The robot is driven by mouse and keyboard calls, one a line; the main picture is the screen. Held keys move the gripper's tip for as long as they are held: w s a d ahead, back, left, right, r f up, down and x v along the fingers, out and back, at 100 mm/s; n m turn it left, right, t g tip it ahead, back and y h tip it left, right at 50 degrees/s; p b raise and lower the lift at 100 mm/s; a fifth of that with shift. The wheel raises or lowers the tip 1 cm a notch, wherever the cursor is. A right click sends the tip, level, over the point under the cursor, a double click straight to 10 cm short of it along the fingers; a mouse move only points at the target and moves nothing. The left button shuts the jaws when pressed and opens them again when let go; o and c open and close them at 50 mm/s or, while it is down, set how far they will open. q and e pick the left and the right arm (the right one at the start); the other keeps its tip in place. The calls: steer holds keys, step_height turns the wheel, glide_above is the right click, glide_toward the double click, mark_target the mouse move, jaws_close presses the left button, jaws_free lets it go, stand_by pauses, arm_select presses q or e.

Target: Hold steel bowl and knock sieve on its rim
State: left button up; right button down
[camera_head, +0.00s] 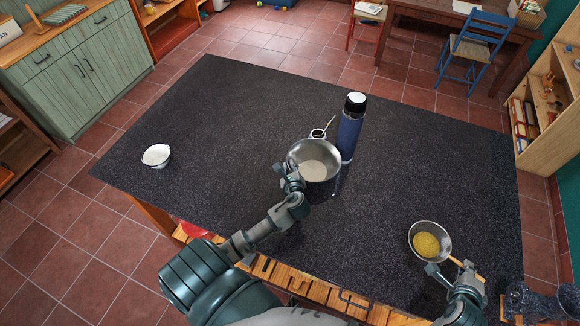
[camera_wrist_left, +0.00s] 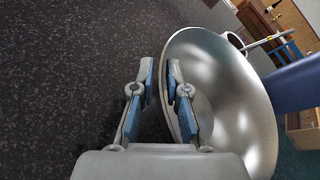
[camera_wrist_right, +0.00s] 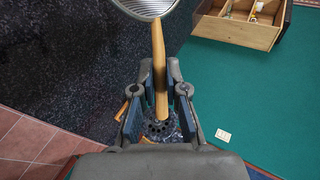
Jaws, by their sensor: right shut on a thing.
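The steel bowl (camera_head: 318,168) stands on the dark table near its middle. It fills the right side of the left wrist view (camera_wrist_left: 235,100). My left gripper (camera_head: 291,172) is at the bowl's near left rim. Its fingers (camera_wrist_left: 160,75) are apart, one outside the bowl and the other overlapping the rim; contact cannot be told. The sieve (camera_head: 413,232), with yellow contents, is near the table's right front. My right gripper (camera_wrist_right: 156,92) is shut on its wooden handle (camera_wrist_right: 158,60). The sieve's mesh end is cut off at the top of the right wrist view.
A blue bottle (camera_head: 349,134) stands close to the right of the bowl. A small cup (camera_head: 318,134) with a spoon is behind the bowl. A white bowl (camera_head: 156,155) sits at the left. The table (camera_head: 235,110) is clear at the back left and between bowl and sieve.

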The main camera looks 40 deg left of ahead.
arm_select(q)
steer(key=shift+o, duration=0.9)
steer(key=v, duration=1.2)
steer(key=shift+f, duration=0.1)
